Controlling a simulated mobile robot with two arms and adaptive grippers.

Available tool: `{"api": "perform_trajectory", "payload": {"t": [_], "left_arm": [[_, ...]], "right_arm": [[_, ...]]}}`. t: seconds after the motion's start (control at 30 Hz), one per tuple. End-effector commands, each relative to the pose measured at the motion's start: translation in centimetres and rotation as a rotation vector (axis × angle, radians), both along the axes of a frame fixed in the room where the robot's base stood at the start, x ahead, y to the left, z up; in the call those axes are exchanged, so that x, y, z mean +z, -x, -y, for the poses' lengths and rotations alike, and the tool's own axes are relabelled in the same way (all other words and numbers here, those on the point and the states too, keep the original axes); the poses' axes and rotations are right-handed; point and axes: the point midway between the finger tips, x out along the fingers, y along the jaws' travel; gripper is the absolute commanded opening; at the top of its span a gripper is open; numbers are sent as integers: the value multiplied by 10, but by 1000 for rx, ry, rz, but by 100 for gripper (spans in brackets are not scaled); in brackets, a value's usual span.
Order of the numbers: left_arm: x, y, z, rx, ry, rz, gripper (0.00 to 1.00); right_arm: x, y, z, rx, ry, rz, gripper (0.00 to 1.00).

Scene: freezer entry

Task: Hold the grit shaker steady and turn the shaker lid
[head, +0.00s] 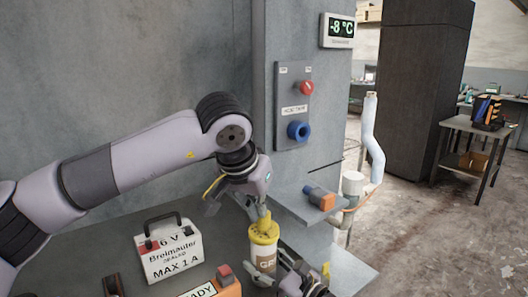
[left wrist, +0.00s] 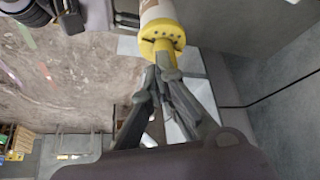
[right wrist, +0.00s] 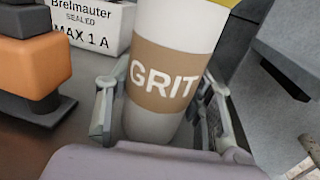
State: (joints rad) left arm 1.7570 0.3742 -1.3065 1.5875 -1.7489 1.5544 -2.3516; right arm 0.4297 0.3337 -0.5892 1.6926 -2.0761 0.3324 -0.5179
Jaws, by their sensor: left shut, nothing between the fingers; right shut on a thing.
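The grit shaker (head: 262,258) stands upright, white with a brown label; in the right wrist view its body (right wrist: 165,85) shows the word GRIT. Its yellow shaker lid (head: 264,233) has dark holes and a raised yellow knob. The lid also shows in the left wrist view (left wrist: 160,35). My left gripper (left wrist: 160,76) is shut and empty, its fingertips at the end of the knob; whether they touch it I cannot tell. My right gripper (right wrist: 160,105) is shut on the shaker body, one finger on each side.
A white battery box (head: 168,252) stands left of the shaker. An orange device (head: 222,284) with a red top sits close by at the front. A grey ledge at right carries an orange and blue tool (head: 320,197). A wall panel (head: 293,105) has red and blue knobs.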

Motion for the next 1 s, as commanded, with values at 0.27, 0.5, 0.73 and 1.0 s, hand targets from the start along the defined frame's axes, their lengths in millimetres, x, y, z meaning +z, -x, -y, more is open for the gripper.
{"api": "perform_trajectory", "payload": {"t": [0.27,0.5,0.73,1.0], "left_arm": [[32,0,0,1,1,2,0],[36,0,0,0,0,1,0],[44,-2,-6,1,2,1,0],[32,-2,-8,-2,-1,0,0]], "right_arm": [[0,0,0,-1,-1,-1,0],[0,-1,1,-2,-1,-1,0],[0,-1,1,-2,0,0,0],[0,-1,1,-2,0,0,0]]}}
